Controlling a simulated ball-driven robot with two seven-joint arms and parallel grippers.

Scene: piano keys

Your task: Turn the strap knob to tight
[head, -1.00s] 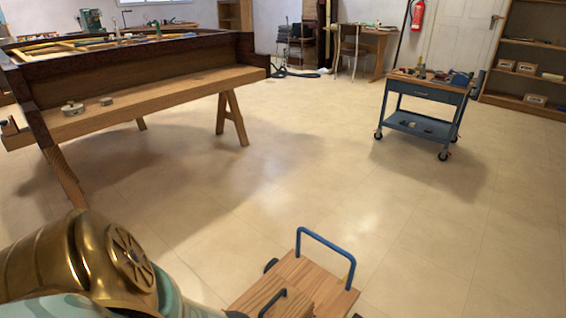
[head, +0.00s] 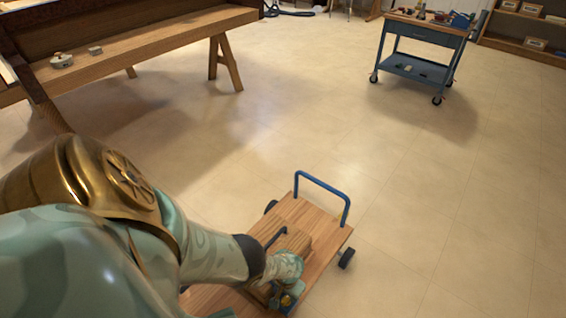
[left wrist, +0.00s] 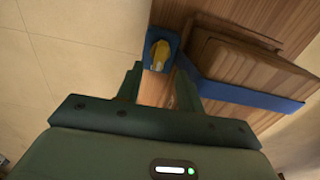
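The yellow knob (left wrist: 160,54) sits in a blue bracket at the end of a blue strap (left wrist: 240,95) in the left wrist view. The strap runs along a wooden block (left wrist: 235,62) on the wooden deck of a cart. A small yellow spot, likely the knob (head: 286,300), shows low in the head view. My left gripper (left wrist: 158,84) is open, its two fingers apart with the knob just beyond the tips and nothing between them. In the head view my left gripper (head: 280,290) is over the cart, partly hidden by the arm. My right gripper is not seen.
The cart (head: 314,238) has a blue handle (head: 324,186) and dark wheels. The tiled floor between is clear.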

